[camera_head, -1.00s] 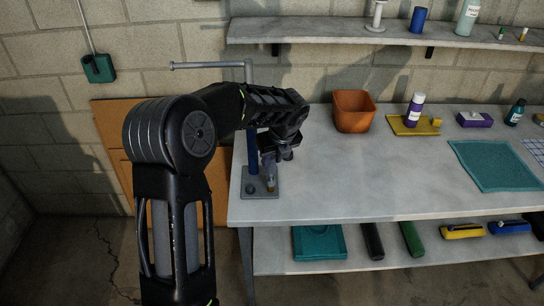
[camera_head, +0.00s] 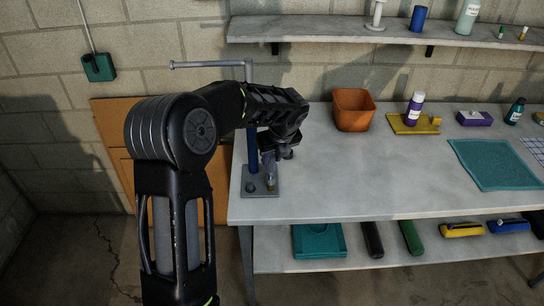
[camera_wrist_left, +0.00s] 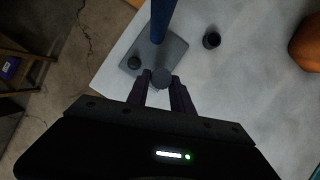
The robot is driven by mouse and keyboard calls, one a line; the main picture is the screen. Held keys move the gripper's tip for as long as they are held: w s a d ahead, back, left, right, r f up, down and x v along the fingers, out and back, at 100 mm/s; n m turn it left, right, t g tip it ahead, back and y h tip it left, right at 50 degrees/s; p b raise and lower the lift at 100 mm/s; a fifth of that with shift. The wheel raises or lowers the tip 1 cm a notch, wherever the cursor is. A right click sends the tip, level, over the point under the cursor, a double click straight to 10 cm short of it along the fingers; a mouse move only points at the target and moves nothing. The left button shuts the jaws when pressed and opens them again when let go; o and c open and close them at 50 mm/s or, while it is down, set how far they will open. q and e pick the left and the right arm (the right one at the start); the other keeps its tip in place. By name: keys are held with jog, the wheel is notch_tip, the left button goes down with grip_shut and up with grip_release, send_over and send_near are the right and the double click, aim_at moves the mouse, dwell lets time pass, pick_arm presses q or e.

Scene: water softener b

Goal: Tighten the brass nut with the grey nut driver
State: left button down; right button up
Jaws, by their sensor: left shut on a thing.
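My left gripper (camera_head: 269,156) is over the left end of the bench, fingers pointing down. It is shut on the grey nut driver (camera_head: 270,174), which stands about upright. In the left wrist view the driver's round top (camera_wrist_left: 161,78) shows between the two fingertips (camera_wrist_left: 162,88). A small brass-coloured spot, the brass nut (camera_head: 271,188), shows at the driver's lower end above the grey base plate (camera_head: 259,193). I cannot tell whether the driver is fully seated on it. In the wrist view the driver and gripper hide the nut. My right gripper is not in view.
A blue post (camera_head: 253,151) rises from the plate beside the gripper, with a dark knob (camera_head: 249,188) at the plate's front left. A dark cylinder (camera_wrist_left: 211,40) stands nearby. An orange bin (camera_head: 353,111) is farther right. The bench middle is clear.

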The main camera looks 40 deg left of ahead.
pick_arm(q)
jog(key=shift+f, duration=0.2)
jog(key=shift+f+b, duration=0.7)
jog(key=shift+f, duration=0.2)
dwell(0.3)
jog(key=shift+r+p, duration=1)
jog(key=shift+p, duration=0.15)
